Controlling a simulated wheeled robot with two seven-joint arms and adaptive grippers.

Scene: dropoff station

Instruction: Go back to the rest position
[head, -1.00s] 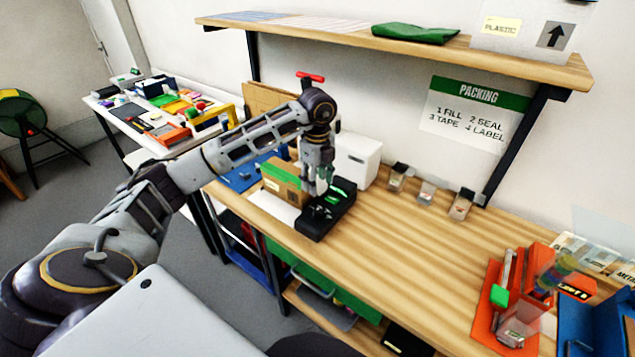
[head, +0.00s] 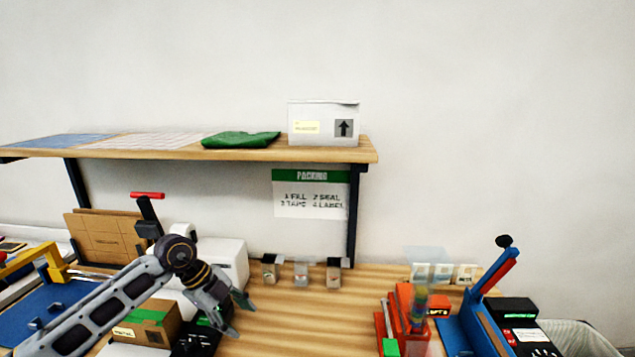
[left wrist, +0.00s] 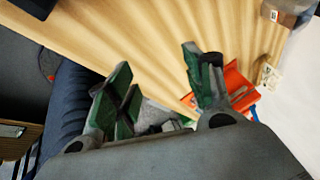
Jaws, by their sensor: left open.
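My left gripper (head: 238,315) is at the lower left of the head view, above the wooden workbench (head: 275,320). Its arm reaches in from the lower left. In the left wrist view the gripper (left wrist: 165,85) shows two green-padded fingers spread apart, with nothing held between them. The bench top and an orange item (left wrist: 238,82) lie beyond the fingers. My right gripper is in neither view.
A cardboard box (head: 148,327) and a black device (head: 198,340) stand beside my left arm. Orange holders (head: 405,318) and a blue stand (head: 470,330) are at right. A shelf (head: 230,152) hangs above. The bench middle is clear.

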